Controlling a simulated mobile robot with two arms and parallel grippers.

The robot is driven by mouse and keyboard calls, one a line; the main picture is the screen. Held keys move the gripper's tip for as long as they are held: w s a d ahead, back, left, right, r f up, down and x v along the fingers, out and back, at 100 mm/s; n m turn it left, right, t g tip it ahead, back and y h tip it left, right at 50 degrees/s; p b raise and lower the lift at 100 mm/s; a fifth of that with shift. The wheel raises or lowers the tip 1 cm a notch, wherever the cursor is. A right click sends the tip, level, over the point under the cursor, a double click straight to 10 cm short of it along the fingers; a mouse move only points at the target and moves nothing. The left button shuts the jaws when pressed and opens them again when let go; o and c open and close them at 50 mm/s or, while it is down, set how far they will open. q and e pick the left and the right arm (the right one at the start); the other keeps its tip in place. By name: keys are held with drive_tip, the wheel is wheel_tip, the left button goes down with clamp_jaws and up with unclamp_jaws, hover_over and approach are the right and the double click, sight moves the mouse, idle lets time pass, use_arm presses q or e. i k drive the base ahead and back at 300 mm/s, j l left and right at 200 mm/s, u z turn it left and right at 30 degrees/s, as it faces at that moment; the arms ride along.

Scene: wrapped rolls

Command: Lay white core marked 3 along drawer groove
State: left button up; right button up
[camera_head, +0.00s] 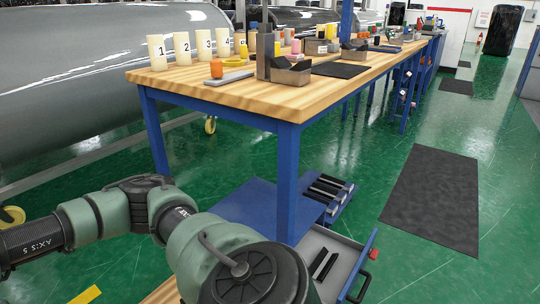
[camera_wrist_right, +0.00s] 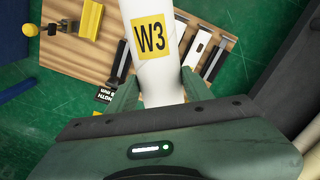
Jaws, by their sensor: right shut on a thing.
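The white core (camera_wrist_right: 160,72) carries a yellow label reading W3 and shows in the right wrist view, its top cut off by the frame. My right gripper (camera_wrist_right: 157,92) is shut around it, one green finger on each side. An open drawer (camera_head: 346,268) shows low in the head view, with dark strips lying in it; I cannot tell which is the groove. My right gripper and the held core are not visible in the head view. My left gripper is in neither view.
A wooden board (camera_wrist_right: 65,52) with dark and white bars lies below the core. The wooden bench (camera_head: 240,98) holds cream cylinders numbered 1 to 4 (camera_head: 182,48) and a metal bin (camera_head: 290,72). A blue bench leg (camera_head: 287,185) stands beside the drawer. A black mat (camera_head: 432,195) lies on the floor.

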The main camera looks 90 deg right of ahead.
sight(322, 265)
drive_tip(key=k+z, duration=0.1)
drive_tip(key=z, duration=0.75)
drive_tip(key=k+l+z, duration=0.1)
drive_tip(key=z, duration=0.3)
drive_tip(key=l+z, duration=0.1)
drive_tip(key=z, duration=0.35)
drive_tip(key=k+l+z, duration=0.1)
drive_tip(key=z, duration=0.3)
drive_tip(key=l+z, duration=0.15)
drive_tip(key=z, duration=0.2)
drive_tip(key=l+z, duration=0.1)
drive_tip(key=z, duration=0.25)
drive_tip(key=l+z, duration=0.15)
drive_tip(key=z, duration=0.2)
drive_tip(key=i+l+u, duration=0.4)
drive_tip(key=u, duration=0.15)
drive_tip(key=i+l+u, duration=0.6)
drive_tip(key=u, duration=0.2)
